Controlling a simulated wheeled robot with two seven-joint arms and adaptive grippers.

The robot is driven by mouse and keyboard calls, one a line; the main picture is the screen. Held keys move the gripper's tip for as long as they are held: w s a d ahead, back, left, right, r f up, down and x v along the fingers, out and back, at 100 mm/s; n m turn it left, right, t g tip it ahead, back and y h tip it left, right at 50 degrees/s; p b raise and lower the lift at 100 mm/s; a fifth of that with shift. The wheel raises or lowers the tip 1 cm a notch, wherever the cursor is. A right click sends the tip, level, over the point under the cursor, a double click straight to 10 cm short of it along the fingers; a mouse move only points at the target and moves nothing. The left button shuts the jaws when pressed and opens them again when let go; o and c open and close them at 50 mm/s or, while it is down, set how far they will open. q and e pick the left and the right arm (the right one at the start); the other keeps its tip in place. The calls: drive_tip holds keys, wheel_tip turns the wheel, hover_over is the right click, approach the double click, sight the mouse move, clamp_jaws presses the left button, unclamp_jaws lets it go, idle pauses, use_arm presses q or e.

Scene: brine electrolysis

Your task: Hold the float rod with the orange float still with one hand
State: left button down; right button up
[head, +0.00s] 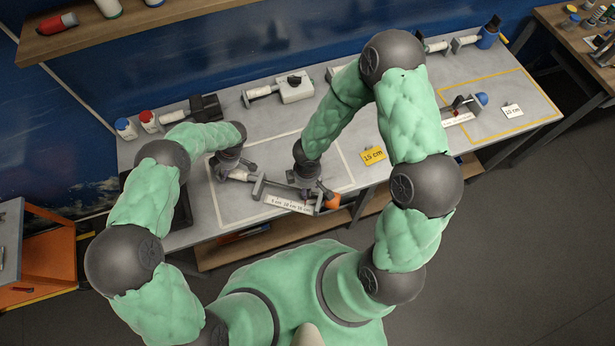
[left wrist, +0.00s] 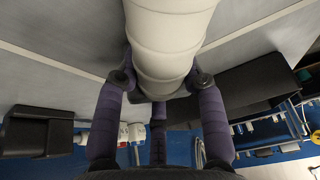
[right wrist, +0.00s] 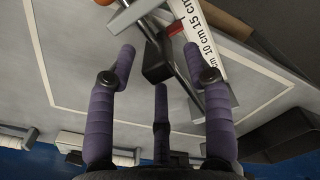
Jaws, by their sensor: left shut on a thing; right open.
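My left gripper (head: 238,168) is shut on a white ribbed cylinder (left wrist: 170,40), which fills the space between its fingers in the left wrist view. The orange float (head: 333,200) is at the bench's front edge, and its edge shows at the top of the right wrist view (right wrist: 103,2). A grey bar assembly (head: 272,187) and a white scale with cm marks (head: 288,204) lie beside it. My right gripper (head: 312,190) is open, above this assembly near the float. In the right wrist view a dark block (right wrist: 157,62) lies between its fingers. The float rod's exact outline is hard to tell.
A yellow 15 cm card (head: 373,156) lies right of the right gripper. A blue-float apparatus (head: 481,99) and a 10 cm card (head: 512,111) are in the yellow-outlined area. Bottles (head: 148,120) and instruments (head: 293,88) line the back. The bench front edge is close.

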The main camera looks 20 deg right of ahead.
use_arm(q)
drive_tip(key=shift+s+f, duration=0.4)
drive_tip(key=shift+s, duration=0.05)
use_arm(e)
wheel_tip(320, 180, up, 11)
drive_tip(key=shift+f, duration=0.15)
use_arm(q)
drive_tip(key=c, duration=0.8)
unclamp_jaws()
drive_tip(key=shift+o, duration=0.7)
drive_tip(key=shift+w, duration=0.2)
drive_tip(key=shift+w+r, duration=0.1)
drive_tip(key=shift+r, duration=0.05)
drive_tip(key=shift+r, duration=0.1)
drive_tip(key=shift+w+d+r, duration=0.15)
drive_tip(key=shift+d+r, duration=0.05)
drive_tip(key=shift+r, duration=0.25)
drive_tip(key=v, duration=1.1)
